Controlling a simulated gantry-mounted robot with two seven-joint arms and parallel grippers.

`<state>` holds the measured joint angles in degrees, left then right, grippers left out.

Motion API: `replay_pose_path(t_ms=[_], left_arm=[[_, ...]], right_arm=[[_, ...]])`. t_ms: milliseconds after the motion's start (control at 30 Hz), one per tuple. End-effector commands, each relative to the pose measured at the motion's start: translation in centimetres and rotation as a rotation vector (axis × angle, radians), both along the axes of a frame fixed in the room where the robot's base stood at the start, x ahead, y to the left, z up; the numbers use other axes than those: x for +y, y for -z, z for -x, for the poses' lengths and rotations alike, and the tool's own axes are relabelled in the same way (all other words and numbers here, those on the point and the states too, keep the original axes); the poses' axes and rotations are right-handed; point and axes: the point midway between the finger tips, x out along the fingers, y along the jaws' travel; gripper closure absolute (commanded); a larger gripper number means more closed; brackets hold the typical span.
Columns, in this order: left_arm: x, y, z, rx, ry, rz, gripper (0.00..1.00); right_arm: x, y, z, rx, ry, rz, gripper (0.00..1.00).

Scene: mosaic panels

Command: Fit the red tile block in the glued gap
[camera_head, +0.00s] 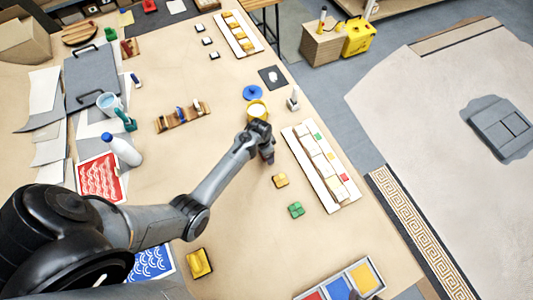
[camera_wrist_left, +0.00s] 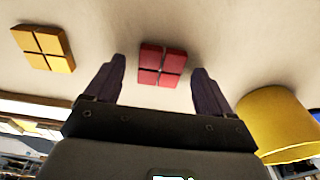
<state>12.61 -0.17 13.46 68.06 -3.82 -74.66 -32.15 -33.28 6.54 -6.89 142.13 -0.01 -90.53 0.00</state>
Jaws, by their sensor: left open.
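The red tile block (camera_wrist_left: 162,64), a square of four small tiles, lies on the table in the left wrist view, between the fingertips of my left gripper (camera_wrist_left: 158,68). The fingers are open with space on both sides of it. In the head view my left gripper (camera_head: 267,158) hangs above the table, left of the white mosaic panel (camera_head: 338,205), and hides the red block. The panel carries pale blocks with small green, red and yellow marks; I cannot make out the glued gap. My right gripper is not seen.
A yellow block (camera_head: 280,181) and a green block (camera_head: 296,210) lie close by, towards the front. A yellow pot (camera_head: 257,109) stands just behind the gripper. A tray with coloured compartments (camera_head: 334,283) is at the front. Bare table lies left of the gripper.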

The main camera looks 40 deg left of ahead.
Motion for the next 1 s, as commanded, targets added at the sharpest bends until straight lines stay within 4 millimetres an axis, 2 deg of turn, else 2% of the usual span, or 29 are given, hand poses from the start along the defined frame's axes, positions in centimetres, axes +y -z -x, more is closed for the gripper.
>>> replay_pose_path(t_ms=[300, 700, 1000], left_arm=[[-0.01, 0.32, -0.05, 0.000, 0.000, 0.000, 0.19], [-0.02, 0.32, -0.03, 0.000, 0.000, 0.000, 0.79], [-0.02, 0.13, -0.07, -0.001, 0.000, 0.000, 0.80]], right_arm=[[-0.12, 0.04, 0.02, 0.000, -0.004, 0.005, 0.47], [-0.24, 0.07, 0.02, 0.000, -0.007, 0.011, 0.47], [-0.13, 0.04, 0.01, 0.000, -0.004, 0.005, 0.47]])
